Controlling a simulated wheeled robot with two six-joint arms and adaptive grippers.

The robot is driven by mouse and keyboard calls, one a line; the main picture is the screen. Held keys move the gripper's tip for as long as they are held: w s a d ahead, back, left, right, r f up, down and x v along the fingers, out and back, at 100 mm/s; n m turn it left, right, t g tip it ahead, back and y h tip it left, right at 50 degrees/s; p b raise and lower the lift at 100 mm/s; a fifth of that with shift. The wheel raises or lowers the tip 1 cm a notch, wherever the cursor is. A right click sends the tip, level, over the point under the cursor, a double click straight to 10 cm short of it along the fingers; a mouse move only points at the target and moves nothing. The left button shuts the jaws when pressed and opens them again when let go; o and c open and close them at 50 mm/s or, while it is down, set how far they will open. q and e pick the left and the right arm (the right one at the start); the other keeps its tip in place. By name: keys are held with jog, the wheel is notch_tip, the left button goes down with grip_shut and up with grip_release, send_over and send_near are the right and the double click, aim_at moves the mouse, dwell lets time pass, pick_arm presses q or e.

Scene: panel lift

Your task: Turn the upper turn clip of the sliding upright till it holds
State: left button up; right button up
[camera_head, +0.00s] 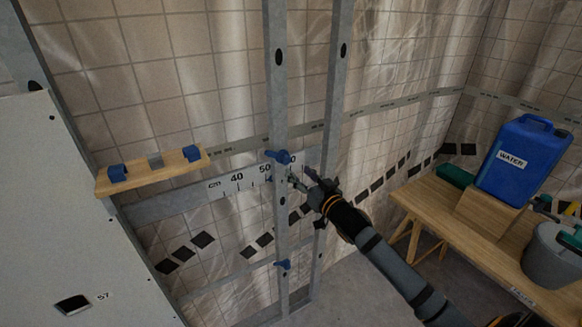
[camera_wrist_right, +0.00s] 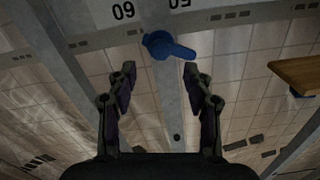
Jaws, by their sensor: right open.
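The sliding upright (camera_head: 277,95) is a grey metal stud standing in front of a cm scale (camera_head: 235,183). Its blue upper turn clip (camera_head: 278,156) sits at the scale, close to the 50 mark, with its lever lying roughly sideways across the stud. The lower blue clip (camera_head: 283,264) is farther down the same stud. My right gripper (camera_head: 300,181) is open just right of and below the upper clip. In the right wrist view, the clip (camera_wrist_right: 163,46) lies beyond the gap between my open fingers (camera_wrist_right: 160,74), apparently untouched. My left gripper is not in view.
A second metal stud (camera_head: 338,80) stands to the right. A wooden bench (camera_head: 470,235) at the right bears a blue water can (camera_head: 525,160) and a grey bucket (camera_head: 553,260).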

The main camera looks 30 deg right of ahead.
aim_at(287, 162)
jog(key=w, duration=0.6)
jog(key=shift+a, duration=0.3)
jog(key=shift+s, duration=0.1)
grip_shut()
